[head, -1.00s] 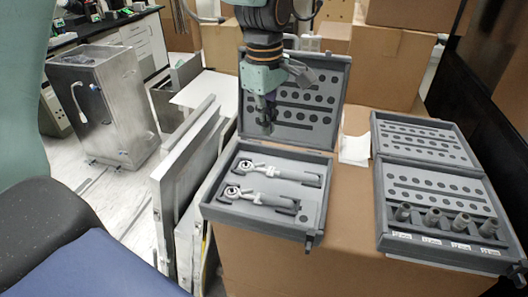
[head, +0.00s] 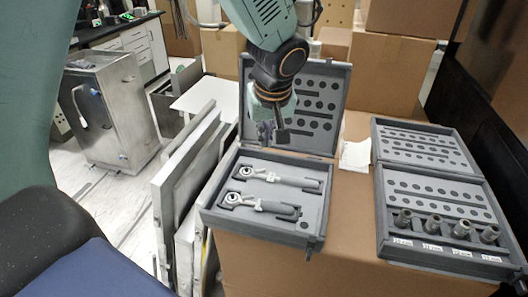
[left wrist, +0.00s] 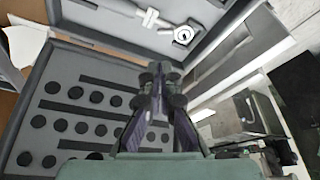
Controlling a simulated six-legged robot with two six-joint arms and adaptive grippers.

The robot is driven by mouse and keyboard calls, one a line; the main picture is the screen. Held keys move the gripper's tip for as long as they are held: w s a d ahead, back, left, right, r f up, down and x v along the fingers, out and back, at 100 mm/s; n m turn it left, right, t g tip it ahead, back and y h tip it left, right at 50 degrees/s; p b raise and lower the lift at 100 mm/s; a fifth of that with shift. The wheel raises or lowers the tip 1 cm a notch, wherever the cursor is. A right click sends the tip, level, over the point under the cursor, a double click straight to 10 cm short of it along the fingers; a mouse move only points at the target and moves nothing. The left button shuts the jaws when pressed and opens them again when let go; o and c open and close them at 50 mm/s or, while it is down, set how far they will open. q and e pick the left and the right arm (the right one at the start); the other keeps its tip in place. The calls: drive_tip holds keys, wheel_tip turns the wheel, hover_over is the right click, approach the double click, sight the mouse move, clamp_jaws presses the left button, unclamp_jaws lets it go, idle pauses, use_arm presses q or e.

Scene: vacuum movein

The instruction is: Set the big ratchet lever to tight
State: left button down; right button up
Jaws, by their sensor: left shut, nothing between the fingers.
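Two ratchets lie in the grey foam of an open tool case (head: 225,218). The far ratchet (head: 290,180) and the near ratchet (head: 265,205) both have round heads at the left and handles to the right. The near one looks slightly larger. The lever settings are too small to read. My left gripper (head: 276,133) is shut and empty, above the case in front of its raised lid, apart from both ratchets. In the left wrist view the shut fingers (left wrist: 160,78) point towards the case, and one ratchet head (left wrist: 183,34) shows beyond them. My right gripper is not in view.
The raised lid (head: 325,75) stands close behind my left gripper. A second open case (head: 440,262) with several sockets (head: 461,230) sits to the right on the cardboard box (head: 345,240). Grey panels (head: 180,180) lean at the left. Boxes stand behind.

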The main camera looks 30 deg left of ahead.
sight(273, 175)
use_arm(q)
drive_tip(key=b+x, duration=0.1)
drive_tip(key=x, duration=0.8)
drive_tip(key=shift+f, duration=0.25)
drive_tip(key=shift+w+a, duration=0.1)
drive_tip(key=shift+w, duration=0.05)
drive_tip(key=shift+d+m+h+b, duration=0.25)
drive_tip(key=shift+m+b, duration=0.2)
drive_tip(key=shift+m, duration=0.55)
drive_tip(key=shift+m+t, duration=0.3)
drive_tip(key=shift+m, duration=0.2)
drive_tip(key=shift+d+m+h, duration=0.1)
drive_tip(key=shift+m+h, duration=0.25)
drive_tip(key=shift+m, duration=0.15)
drive_tip(key=shift+s+d+m, duration=0.15)
drive_tip(key=shift+s+m, duration=0.2)
drive_tip(key=shift+m, duration=0.55)
drive_tip(key=shift+s+d+m+h+p, duration=0.1)
drive_tip(key=shift+m+h+p, duration=0.2)
drive_tip(key=shift+m, duration=0.45)
drive_tip(key=shift+s+d+m+h+p, duration=0.1)
drive_tip(key=shift+m+h+p, duration=0.1)
drive_tip(key=shift+m+h, duration=0.4)
drive_tip(key=shift+s+d, duration=0.1)
drive_tip(key=shift+s+d+p, duration=0.2)
drive_tip(key=shift+d+p, duration=0.15)
drive_tip(key=shift+d, duration=0.35)
